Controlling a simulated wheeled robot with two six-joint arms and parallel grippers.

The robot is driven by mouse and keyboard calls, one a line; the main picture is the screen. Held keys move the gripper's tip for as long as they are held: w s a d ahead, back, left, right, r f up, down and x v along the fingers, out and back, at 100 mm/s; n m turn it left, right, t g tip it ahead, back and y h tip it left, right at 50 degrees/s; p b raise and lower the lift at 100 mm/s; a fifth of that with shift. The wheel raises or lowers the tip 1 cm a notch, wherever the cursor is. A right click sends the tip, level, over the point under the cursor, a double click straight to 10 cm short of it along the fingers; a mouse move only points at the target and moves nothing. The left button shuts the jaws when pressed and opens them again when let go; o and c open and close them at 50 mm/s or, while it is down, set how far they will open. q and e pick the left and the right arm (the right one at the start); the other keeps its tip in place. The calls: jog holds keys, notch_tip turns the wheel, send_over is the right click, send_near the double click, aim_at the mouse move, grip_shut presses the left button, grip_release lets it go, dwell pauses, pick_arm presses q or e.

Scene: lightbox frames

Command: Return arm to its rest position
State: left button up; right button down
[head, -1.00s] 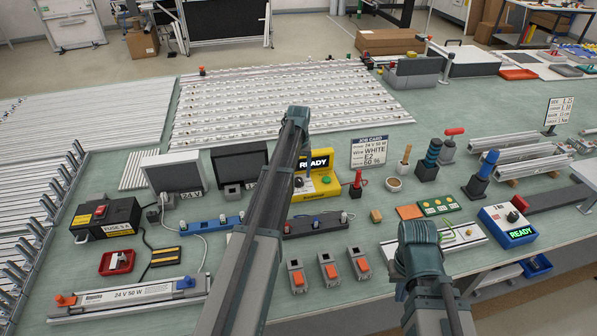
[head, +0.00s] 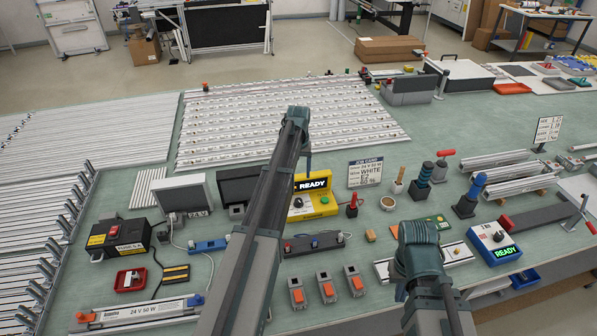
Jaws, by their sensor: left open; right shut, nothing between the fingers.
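My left arm reaches up over the middle of the bench. A slim part of its gripper (head: 308,160) hangs at the far end, above the back of the yellow READY box (head: 322,208), apart from anything it could hold. It is open; its fingertips are mostly hidden behind the arm.
Several grey blocks with orange tops (head: 326,288) stand between my arms. A blue READY box (head: 494,244) is to the right. A long lamp (head: 140,312) lies front left. Bare bench shows behind the job card (head: 440,125).

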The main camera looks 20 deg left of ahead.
pick_arm(q)
jog(key=s+d+f+m+b, duration=0.2)
jog(key=s+d, duration=0.5)
jog(key=d, duration=0.3)
jog(key=s+d+f+m+b, duration=0.2)
jog(key=s+d, duration=0.5)
jog(key=d, duration=0.3)
jog(key=s+d+f+m+b, duration=0.1)
jog(key=s+d+m, duration=0.1)
jog(key=s+d, duration=0.3)
jog(key=s+d+f+m+y+b, duration=0.1)
jog(key=s+d, duration=0.3)
jog(key=s, duration=0.7)
jog(key=shift+s+d+f+m+b, duration=0.35)
jog(key=shift+f+m+b, duration=0.35)
jog(key=shift+f+b, duration=0.1)
